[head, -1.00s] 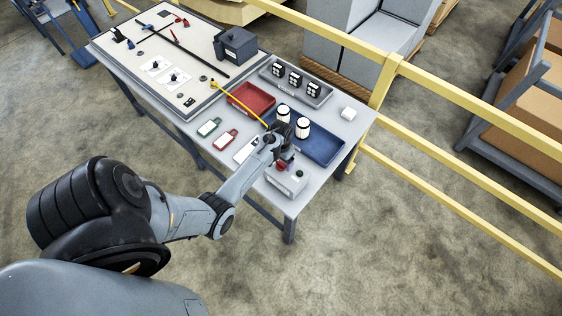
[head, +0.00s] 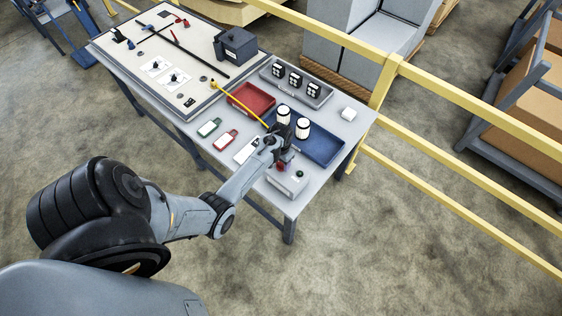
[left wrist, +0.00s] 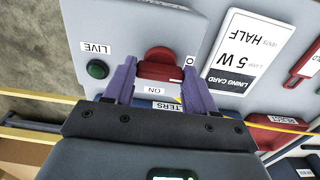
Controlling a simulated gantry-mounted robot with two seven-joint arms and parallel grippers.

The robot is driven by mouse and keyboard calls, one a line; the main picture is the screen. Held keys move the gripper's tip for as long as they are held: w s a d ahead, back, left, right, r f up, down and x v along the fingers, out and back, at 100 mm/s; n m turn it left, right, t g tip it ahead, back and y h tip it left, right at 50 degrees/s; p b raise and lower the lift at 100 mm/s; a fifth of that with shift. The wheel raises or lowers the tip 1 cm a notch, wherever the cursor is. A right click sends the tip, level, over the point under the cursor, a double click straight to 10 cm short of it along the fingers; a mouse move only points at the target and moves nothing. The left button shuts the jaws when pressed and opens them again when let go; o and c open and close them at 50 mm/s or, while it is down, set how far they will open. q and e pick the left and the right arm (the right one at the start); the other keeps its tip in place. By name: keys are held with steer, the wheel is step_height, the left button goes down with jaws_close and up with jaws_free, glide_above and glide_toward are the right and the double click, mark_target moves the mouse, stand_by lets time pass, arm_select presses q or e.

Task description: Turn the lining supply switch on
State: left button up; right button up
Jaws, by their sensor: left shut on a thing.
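The lining supply switch is a red knob (left wrist: 158,62) on a light grey box (head: 288,182) at the table's near right corner. In the left wrist view an ON label (left wrist: 154,90) lies beside the knob, and an O label (left wrist: 190,61) is partly hidden by a finger. A dark green lamp (left wrist: 97,69) sits by a LIVE label. My left gripper (left wrist: 160,76) is shut on the red knob, with one purple finger on each side. In the head view the gripper (head: 283,161) partly hides the knob. I cannot tell exactly which way the knob points.
A lining card (left wrist: 236,50) lies beside the box. A blue tray (head: 325,150) with white canisters, a red tray (head: 249,97) and a grey tray (head: 310,95) stand behind. A yellow rail (head: 440,85) runs along the table's right side.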

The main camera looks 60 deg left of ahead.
arm_select(q)
steer(key=shift+r+m+p, duration=0.15)
steer(key=shift+m+p, duration=0.6)
steer(key=shift+m, duration=0.05)
steer(key=shift+m+p, duration=0.95)
steer(key=shift+m, duration=0.25)
steer(key=m+p, duration=0.2)
steer(key=m, duration=0.2)
steer(key=shift+a+m, duration=0.1)
steer(key=shift+m, duration=0.2)
steer(key=m, duration=0.4)
steer(key=shift+p, duration=0.35)
steer(key=m, duration=0.3)
steer(key=shift+m, duration=0.3)
steer(key=shift+f+m+b, duration=0.2)
steer(key=shift+m+b, duration=0.1)
steer(key=shift+m, duration=0.6)
